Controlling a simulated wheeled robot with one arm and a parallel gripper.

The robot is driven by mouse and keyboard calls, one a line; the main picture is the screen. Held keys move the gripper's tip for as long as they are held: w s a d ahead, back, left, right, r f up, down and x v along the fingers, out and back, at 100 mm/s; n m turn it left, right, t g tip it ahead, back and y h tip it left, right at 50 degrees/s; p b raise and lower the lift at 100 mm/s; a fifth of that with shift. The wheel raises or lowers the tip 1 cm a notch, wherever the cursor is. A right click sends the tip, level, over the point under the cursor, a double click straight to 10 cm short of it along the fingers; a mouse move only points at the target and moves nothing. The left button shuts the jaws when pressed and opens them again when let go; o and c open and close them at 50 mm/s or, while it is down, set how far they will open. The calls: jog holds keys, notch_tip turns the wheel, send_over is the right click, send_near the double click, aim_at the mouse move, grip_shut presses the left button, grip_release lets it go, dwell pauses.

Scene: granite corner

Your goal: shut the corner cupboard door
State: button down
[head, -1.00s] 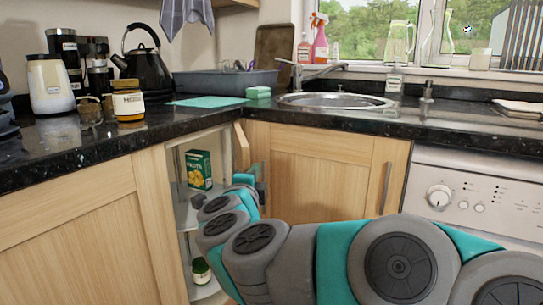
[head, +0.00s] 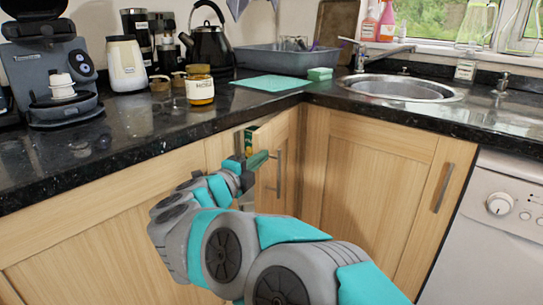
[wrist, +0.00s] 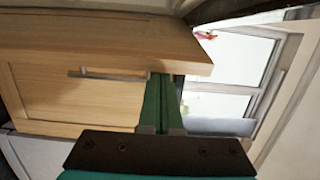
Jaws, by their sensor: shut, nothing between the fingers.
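The corner cupboard door (head: 286,150) is light wood with a metal bar handle (head: 279,175). It stands ajar in the head view, with a narrow gap at its left side. A sliver of a green carton (head: 250,138) shows in that gap. My gripper (head: 262,158) is shut and empty at the door's free edge. Its green fingers (wrist: 161,100) reach to the wood edge in the wrist view; whether they touch cannot be told.
The black granite worktop (head: 130,125) overhangs just above my gripper. It carries a coffee machine (head: 50,75), a kettle (head: 207,45) and a labelled jar (head: 200,85). A neighbouring cupboard panel (head: 375,180) and a white appliance (head: 500,220) stand to the right.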

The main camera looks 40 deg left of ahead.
jog(key=shift+s+a, duration=0.1)
jog(key=shift+a, duration=0.55)
jog(key=shift+s, duration=0.1)
